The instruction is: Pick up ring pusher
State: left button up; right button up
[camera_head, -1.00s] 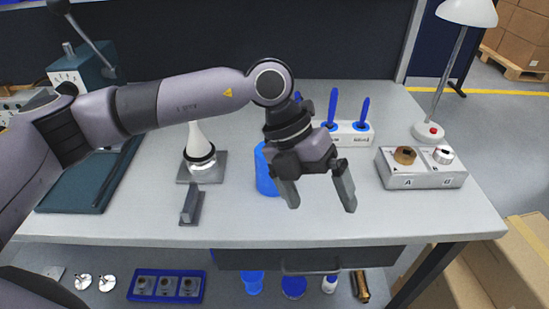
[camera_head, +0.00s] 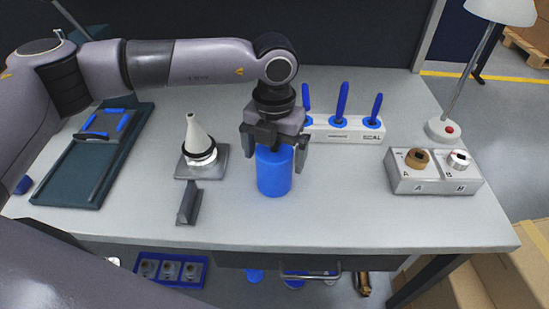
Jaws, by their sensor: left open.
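A plain blue cylinder (camera_head: 274,177), which I take to be the ring pusher, stands upright on the grey table near its middle. My left gripper (camera_head: 274,161) points down over it and is open. One finger is at each side of the cylinder's upper part, and the gripper body hides its top. I cannot tell whether the fingers touch it. A white cone (camera_head: 196,133) with a black ring around its lower part stands on a grey base plate to the left. My right gripper is not in view.
A small grey bracket (camera_head: 189,204) stands left of the cylinder. Behind it is a white rack (camera_head: 330,133) with blue-handled tools. A grey box (camera_head: 432,183) marked A and B is at right, by a lamp (camera_head: 444,130). A dark green tray (camera_head: 70,182) lies left. The table's front right is clear.

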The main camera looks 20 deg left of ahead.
pick_arm(q)
jog(key=shift+f, duration=0.7)
jog(key=c, duration=1)
jog(key=shift+c, duration=0.2)
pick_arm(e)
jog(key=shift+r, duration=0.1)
pick_arm(q)
jog(key=shift+r, duration=0.1)
